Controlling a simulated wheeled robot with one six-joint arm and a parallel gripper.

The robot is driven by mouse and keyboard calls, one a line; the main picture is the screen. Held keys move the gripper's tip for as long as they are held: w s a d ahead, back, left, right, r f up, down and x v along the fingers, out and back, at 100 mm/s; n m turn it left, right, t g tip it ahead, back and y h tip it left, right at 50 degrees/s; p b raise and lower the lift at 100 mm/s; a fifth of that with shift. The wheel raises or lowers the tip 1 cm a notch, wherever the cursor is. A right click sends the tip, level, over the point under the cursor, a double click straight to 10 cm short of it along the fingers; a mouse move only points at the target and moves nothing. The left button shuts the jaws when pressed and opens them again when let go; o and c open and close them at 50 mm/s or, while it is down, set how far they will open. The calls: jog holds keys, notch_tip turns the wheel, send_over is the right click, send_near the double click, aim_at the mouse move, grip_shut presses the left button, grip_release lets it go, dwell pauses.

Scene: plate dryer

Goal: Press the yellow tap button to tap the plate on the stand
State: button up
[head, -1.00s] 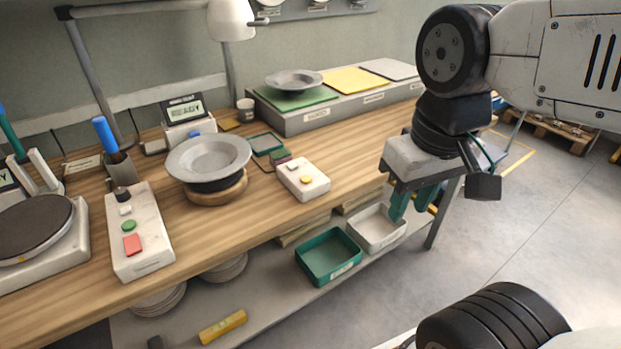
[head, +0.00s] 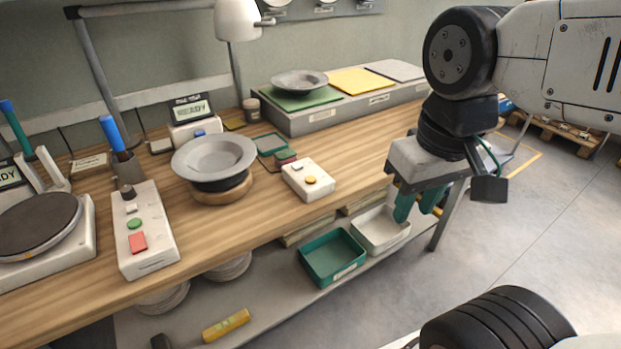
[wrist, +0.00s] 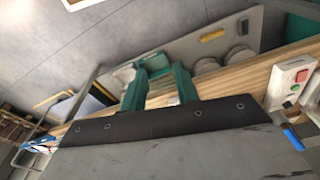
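The yellow tap button (head: 311,180) sits on a small white control box (head: 318,191) on the wooden bench, beside a white button. A grey plate (head: 214,156) rests on the round stand (head: 222,192), left of the box. My gripper (head: 418,204) is to the right of the box, beyond the bench's front edge and apart from everything. Its two green fingers are spread with nothing between them in the wrist view (wrist: 160,88). The yellow button cannot be made out in the wrist view.
A white box with green and red buttons (head: 152,258) stands at left, near a dark round plate (head: 40,226). Raised colored pads (head: 358,80) stand at the back, with another plate (head: 299,82). Green (head: 333,276) and white trays (head: 362,238) sit on the lower shelf.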

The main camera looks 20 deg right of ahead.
jog(key=shift+c, duration=0.3)
grip_shut()
dwell(1.3)
